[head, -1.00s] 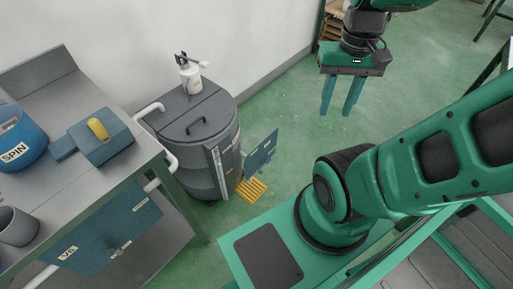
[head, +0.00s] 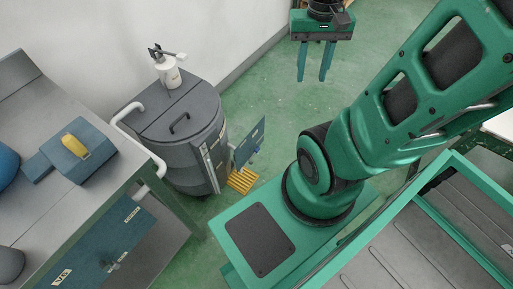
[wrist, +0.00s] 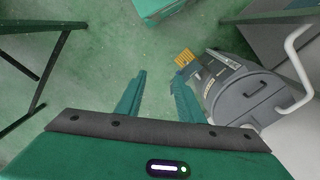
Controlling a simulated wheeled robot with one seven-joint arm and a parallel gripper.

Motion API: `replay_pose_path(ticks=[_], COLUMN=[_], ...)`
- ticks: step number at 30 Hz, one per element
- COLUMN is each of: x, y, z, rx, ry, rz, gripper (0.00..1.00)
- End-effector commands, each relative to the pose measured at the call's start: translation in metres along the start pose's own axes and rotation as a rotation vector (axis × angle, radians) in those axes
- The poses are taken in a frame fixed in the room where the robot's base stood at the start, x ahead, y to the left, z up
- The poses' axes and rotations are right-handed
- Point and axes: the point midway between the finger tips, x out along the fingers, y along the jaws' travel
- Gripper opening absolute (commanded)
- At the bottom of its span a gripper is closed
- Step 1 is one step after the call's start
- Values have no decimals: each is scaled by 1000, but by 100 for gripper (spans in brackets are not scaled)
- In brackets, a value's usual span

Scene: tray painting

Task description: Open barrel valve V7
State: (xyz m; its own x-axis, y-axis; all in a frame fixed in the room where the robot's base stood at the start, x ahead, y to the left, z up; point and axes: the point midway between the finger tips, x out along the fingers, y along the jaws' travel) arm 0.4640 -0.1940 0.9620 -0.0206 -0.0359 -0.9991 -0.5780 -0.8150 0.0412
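A grey barrel (head: 180,150) with a dark lid and handle stands against the wall, left of the middle in the head view. It also shows at the right of the wrist view (wrist: 245,100). A blue panel (head: 249,143) stands upright at the barrel's right side, with a small fitting low on it. I cannot read a V7 label, and the valve's handle position is too small to tell. My gripper (head: 314,78) is open and empty, fingers pointing down, well behind and right of the panel. In the wrist view its fingers (wrist: 160,80) are apart with bare floor between them.
A yellow slatted grate (head: 242,180) lies on the floor by the panel. A white pump bottle (head: 169,76) stands on the barrel. Green floor around my gripper is clear.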

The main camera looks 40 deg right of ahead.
Motion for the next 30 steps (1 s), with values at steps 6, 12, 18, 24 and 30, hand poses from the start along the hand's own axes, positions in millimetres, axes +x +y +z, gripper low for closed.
replay_pose_path(ticks=[6,12,18,24,30], x=[33,76,132,199,276], y=[-18,-36,-55,-75,-95], z=[-64,-116,-162,-196,-218], rx=[75,139,199,262,330], ry=[8,21,31,35,32], rz=[50,78,88,84,67], gripper=[34,34,34,34,34])
